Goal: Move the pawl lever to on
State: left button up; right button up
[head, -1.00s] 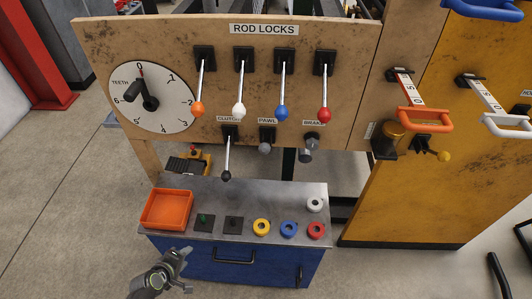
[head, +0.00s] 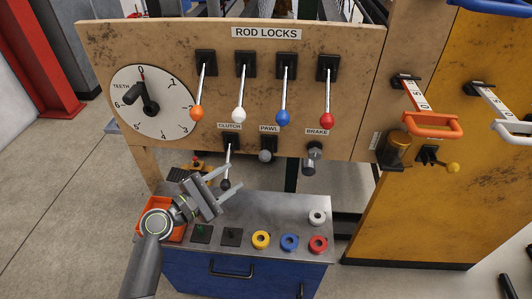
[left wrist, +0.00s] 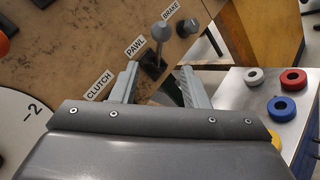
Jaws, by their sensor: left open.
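The pawl lever (head: 265,156) is a short lever with a grey ball knob on a black plate, under the PAWL label on the wooden panel. In the head view its knob points out towards me. In the left wrist view the pawl lever (left wrist: 161,35) stands ahead of and between the fingertips, apart from them. My left gripper (head: 236,176) is open and empty, left of and below the pawl lever, close to the hanging clutch lever (head: 229,160). It also shows in the left wrist view (left wrist: 158,76). My right gripper is not in view.
The brake lever (head: 311,158) is just right of the pawl. Rod-lock levers with orange, white, blue and red knobs hang above. Below, a metal-topped cabinet (head: 275,205) holds coloured rings and an orange tray (head: 178,233). A tooth dial (head: 165,115) is on the left.

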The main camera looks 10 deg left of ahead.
aim_at(265, 154)
pick_arm(q)
jog(key=p+x, duration=0.1)
jog(key=x, duration=1.2)
grip_shut()
jog(key=shift+w, duration=0.1)
